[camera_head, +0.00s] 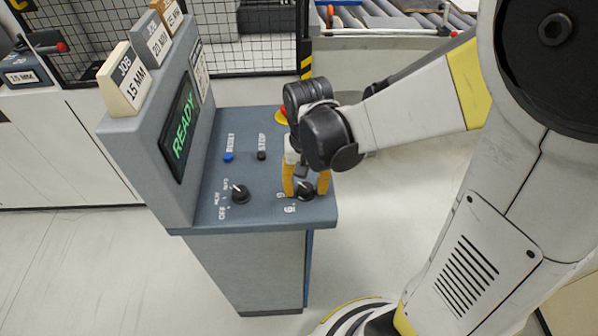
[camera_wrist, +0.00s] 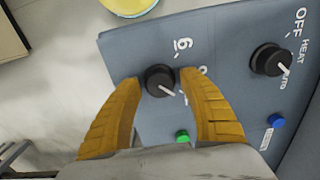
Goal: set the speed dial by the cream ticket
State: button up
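The cream ticket (camera_head: 123,80) reads "JOB 15 MM" and stands on top of the console's screen housing. A small black dial (camera_head: 309,188) with a pale pointer sits at the console panel's front right corner. It also shows in the wrist view (camera_wrist: 159,81), its pointer toward the lower right. A "6" is printed beside it; another mark is partly hidden by a finger. My gripper (camera_head: 305,190) has its orange fingers apart, one on each side of this dial. The wrist view shows narrow gaps between fingers and knob; I cannot tell whether either touches.
A second black dial (camera_head: 240,193) marked OFF, HEAT and AUTO is nearby. A blue button (camera_head: 228,156), a black button (camera_head: 262,155) and a green button (camera_wrist: 182,137) sit on the panel. The screen (camera_head: 181,133) reads "READY". A grey ticket (camera_head: 154,41) stands behind the cream one.

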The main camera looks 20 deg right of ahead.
jog(key=shift+r, duration=0.1)
notch_tip(320, 180, up, 12)
dwell(0.6)
jog(key=n+t+b, duration=0.4)
jog(key=t+b, duration=0.2)
jog(key=t, duration=0.1)
send_near(305, 187)
jog(key=shift+f, duration=0.45)
dwell(1.6)
